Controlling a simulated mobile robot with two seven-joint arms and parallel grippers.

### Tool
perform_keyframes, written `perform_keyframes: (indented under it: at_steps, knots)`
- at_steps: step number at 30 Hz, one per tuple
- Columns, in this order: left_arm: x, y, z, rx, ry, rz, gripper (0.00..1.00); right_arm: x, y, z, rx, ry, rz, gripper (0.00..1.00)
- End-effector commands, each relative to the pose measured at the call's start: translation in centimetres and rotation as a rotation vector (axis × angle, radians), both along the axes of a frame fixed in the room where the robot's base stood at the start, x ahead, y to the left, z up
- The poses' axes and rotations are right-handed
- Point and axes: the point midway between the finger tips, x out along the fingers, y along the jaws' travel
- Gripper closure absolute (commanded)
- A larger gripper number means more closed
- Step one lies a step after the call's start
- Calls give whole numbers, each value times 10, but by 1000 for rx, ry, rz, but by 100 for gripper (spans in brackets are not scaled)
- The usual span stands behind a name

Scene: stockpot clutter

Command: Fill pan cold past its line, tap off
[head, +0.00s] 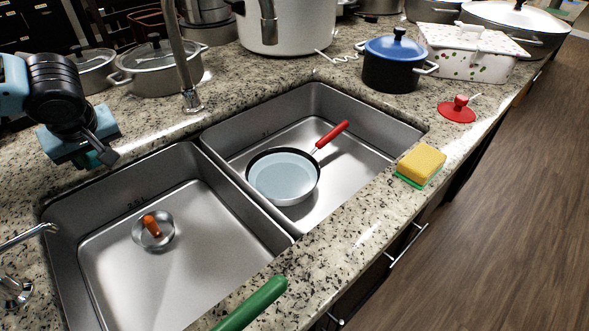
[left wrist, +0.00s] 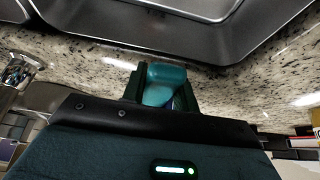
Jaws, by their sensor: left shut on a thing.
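A frying pan (head: 283,176) with a red handle sits in the right basin (head: 394,134). Its interior is pale blue and looks like water; I cannot make out a fill line. The chrome tap (head: 183,70) rises behind the sink, with its spout end (head: 268,30) high over the back; no stream shows. My left gripper (head: 106,155) is low over the counter behind the left basin. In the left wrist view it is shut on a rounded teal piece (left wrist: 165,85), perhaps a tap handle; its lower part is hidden. My right gripper is not in view.
A small round piece with an orange knob (head: 152,229) lies in the left basin (head: 207,285). A yellow sponge (head: 421,163) and a red lid (head: 458,110) are on the right counter. Pots crowd the back. A green handle (head: 252,304) juts over the front edge.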

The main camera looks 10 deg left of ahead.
Motion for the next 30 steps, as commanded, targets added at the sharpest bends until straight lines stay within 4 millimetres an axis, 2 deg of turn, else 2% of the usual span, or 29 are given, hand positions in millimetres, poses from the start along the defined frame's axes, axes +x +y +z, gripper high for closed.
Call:
perform_keyframes:
  at_steps: [1,6,7,17,30]
  knots:
    - [-1,0,-4,-1,5,2,70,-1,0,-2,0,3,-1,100]
    - [-1,0,-2,-2,3,2,47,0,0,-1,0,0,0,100]
    - [-1,0,-2,-2,3,2,45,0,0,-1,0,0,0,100]
    - [-1,-1,1,-1,2,0,45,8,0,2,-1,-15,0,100]
    - [-11,-13,33,0,0,1,45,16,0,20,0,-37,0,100]
